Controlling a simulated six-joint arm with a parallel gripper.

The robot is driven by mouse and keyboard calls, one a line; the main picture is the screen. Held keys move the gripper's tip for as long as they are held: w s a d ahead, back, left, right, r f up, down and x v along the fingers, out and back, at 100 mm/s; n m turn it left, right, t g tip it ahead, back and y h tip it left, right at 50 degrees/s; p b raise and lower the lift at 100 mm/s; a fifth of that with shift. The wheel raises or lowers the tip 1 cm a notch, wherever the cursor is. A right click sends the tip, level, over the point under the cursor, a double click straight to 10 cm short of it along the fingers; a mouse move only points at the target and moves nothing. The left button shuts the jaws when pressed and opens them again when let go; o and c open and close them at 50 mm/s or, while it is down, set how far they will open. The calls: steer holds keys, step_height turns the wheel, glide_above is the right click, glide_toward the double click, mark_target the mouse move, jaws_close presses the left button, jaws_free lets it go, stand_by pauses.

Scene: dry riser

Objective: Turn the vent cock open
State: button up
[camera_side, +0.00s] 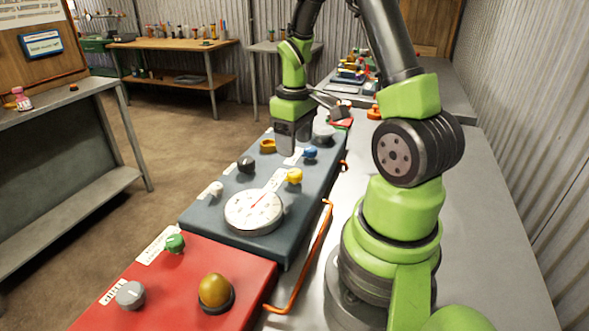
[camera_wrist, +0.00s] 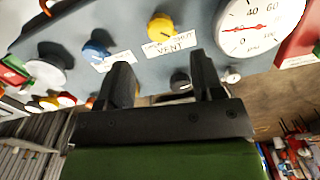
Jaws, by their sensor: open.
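The yellow cock also shows in the side view (camera_side: 294,176), between the dial gauge (camera_side: 254,211) and a blue cock (camera_side: 310,152). I cannot tell how far it is turned. My gripper (camera_side: 287,149) points down over the farther part of the panel, beyond the yellow cock. In the wrist view its two fingers (camera_wrist: 163,75) are apart with nothing held, and the yellow cock lies past the fingertips, not touched.
A black knob (camera_side: 246,164), a white knob (camera_side: 216,188) and an orange fitting (camera_side: 268,145) stand along the panel's left side. A red panel (camera_side: 215,264) with green, grey and amber controls is nearer. An orange rail (camera_side: 312,260) runs along the right edge.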

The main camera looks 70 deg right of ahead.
mark_target(294, 172)
step_height(294, 172, down, 7)
steer(key=shift+f, duration=0.2)
steer(key=c, duration=0.9)
